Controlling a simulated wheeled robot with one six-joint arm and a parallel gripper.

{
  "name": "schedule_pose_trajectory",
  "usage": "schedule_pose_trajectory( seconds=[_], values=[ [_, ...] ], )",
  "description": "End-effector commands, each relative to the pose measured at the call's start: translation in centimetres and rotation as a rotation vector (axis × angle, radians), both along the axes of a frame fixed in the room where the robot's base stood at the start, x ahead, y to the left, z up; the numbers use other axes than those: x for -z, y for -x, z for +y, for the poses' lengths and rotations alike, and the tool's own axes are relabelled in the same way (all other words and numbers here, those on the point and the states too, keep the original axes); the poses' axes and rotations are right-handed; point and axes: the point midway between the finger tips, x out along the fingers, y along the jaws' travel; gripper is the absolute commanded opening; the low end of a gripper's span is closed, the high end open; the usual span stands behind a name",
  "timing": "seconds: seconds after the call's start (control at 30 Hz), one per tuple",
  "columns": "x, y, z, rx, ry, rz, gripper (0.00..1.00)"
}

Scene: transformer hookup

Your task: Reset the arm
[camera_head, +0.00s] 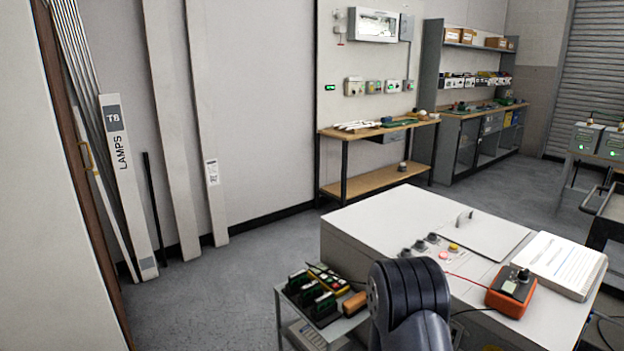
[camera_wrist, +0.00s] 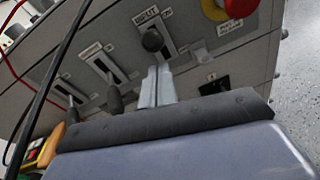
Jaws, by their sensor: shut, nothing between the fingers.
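My gripper (camera_wrist: 157,74) shows in the wrist view as two pale grey fingers side by side, closed with nothing held. The fingertips point at a grey panel (camera_wrist: 205,58) and appear just below a round black knob (camera_wrist: 152,41); I cannot tell whether they touch it. Two dark lever handles (camera_wrist: 114,98) in slots are to the left. A red mushroom button (camera_wrist: 240,7) on a yellow base is at the upper right. In the head view my dark arm link stands at the bottom centre, and my gripper is hidden.
A white cabinet (camera_head: 390,215) with knobs on top stands close to my arm. An orange meter (camera_head: 511,291) with leads and a thick document (camera_head: 556,262) lie on it. A small cart (camera_head: 350,323) is to the left. Cables (camera_wrist: 55,75) cross the wrist view. Open floor (camera_head: 215,290) lies left.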

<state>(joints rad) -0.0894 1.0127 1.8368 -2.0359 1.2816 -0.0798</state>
Motion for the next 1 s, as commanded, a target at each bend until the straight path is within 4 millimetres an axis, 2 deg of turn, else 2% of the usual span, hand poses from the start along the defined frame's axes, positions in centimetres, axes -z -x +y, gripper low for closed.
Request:
schedule_pose_trajectory(
  seconds=[0.03,0.1,0.17,0.27,0.3,0.77,1.0],
  values=[
    [1.1,-0.1,0.3,0.0,-0.001,-0.001,0.0],
    [1.8,-0.1,0.8,0.0,-0.001,0.0,0.0],
    [2.4,-0.2,1.1,0.001,-0.001,0.001,0.0],
    [2.5,0.6,2.9,0.0,0.0,0.001,0.0],
    [1.8,1.1,3.6,-0.001,-0.001,0.0,0.0],
    [-0.1,5.3,9.4,0.0,-0.001,0.001,0.0],
    [0.8,3.6,6.6,0.01,-0.001,0.003,0.0]
  ],
)
